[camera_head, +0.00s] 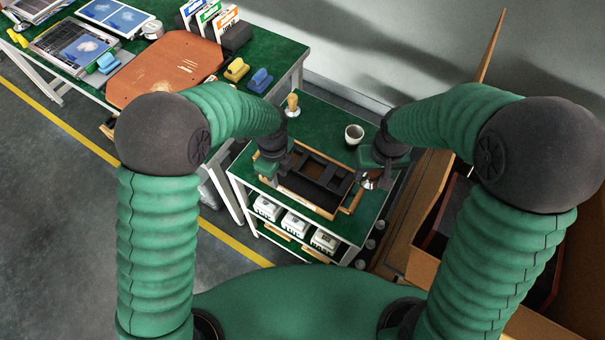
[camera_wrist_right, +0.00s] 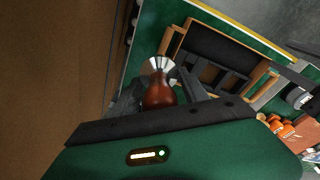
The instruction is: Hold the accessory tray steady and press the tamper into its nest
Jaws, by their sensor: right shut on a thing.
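The accessory tray (camera_head: 307,199) is a wooden frame with a black compartmented insert, lying on the green top of a small table. It also shows in the right wrist view (camera_wrist_right: 216,49). My right gripper (camera_head: 371,177) is shut on the tamper (camera_wrist_right: 158,93), which has a reddish-brown handle and a shiny metal base (camera_head: 368,182). The tamper is beside the tray's right end, outside the compartments. My left gripper (camera_head: 271,168) is at the tray's left end. Its fingertips are too small and dark to tell whether they grip the wall.
Labelled boxes (camera_head: 296,222) fill the shelf below. A brown wooden panel (camera_head: 435,200) rises close to the right side of the table.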

